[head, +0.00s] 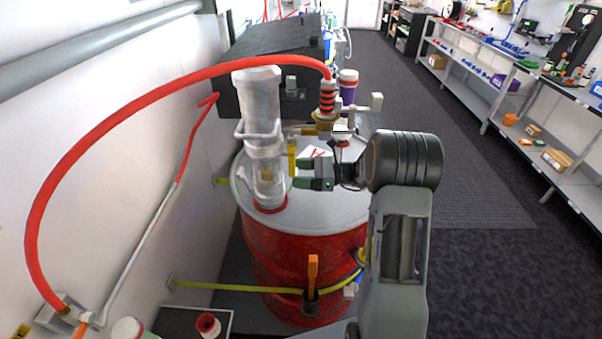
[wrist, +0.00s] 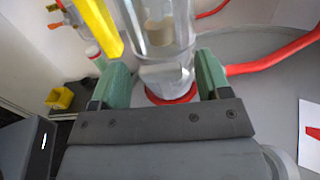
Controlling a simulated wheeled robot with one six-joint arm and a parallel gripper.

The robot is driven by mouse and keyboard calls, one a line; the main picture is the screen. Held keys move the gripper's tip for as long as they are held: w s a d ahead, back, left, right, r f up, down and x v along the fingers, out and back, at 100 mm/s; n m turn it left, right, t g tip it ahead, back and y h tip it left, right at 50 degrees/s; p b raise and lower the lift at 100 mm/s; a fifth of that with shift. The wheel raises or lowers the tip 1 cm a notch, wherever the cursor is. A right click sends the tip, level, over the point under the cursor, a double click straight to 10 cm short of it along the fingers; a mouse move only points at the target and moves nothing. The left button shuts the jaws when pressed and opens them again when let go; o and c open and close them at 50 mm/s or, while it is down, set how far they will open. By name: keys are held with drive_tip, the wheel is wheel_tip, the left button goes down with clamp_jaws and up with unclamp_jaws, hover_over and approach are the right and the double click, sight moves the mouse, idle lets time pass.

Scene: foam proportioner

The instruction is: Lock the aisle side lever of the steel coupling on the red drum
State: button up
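The red drum (head: 300,255) stands by the left wall with a grey lid. Above the lid, the coupling (head: 325,122) joins a red hose with black rings. A grey lever with a block end (head: 376,102) sticks out on the coupling's right, aisle side; whether it is locked I cannot tell. My gripper (head: 303,172) is over the lid, below the coupling, its green-padded fingers apart and pointing left towards a clear cylinder (head: 265,165). In the wrist view the fingers (wrist: 161,78) are open, with the cylinder (wrist: 160,35) beyond them. The coupling is not identifiable there.
A yellow bar (head: 292,157) stands close to my fingers; a yellow bar also shows in the wrist view (wrist: 98,25). The red hose (head: 130,108) arches left to the wall. A black box (head: 275,65) stands behind. The aisle floor (head: 480,255) at right is clear before shelves.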

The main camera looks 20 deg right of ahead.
drive_tip(key=b+v, duration=0.3)
drive_tip(key=v, duration=1.1)
drive_tip(key=shift+a, duration=0.1)
drive_tip(key=s+a+r+n+g+h, duration=0.1)
drive_tip(key=s+a+n+g+h, duration=0.5)
drive_tip(key=a, duration=0.6)
drive_tip(key=s+a+n+t+h, duration=0.1)
drive_tip(key=s+n+t+h, duration=0.3)
drive_tip(key=s+n+h, duration=0.7)
drive_tip(key=shift+s+r+n+t, duration=0.35)
drive_tip(key=shift+s+n, duration=0.35)
drive_tip(key=shift+n, duration=1.6)
drive_tip(key=shift+c, duration=0.3)
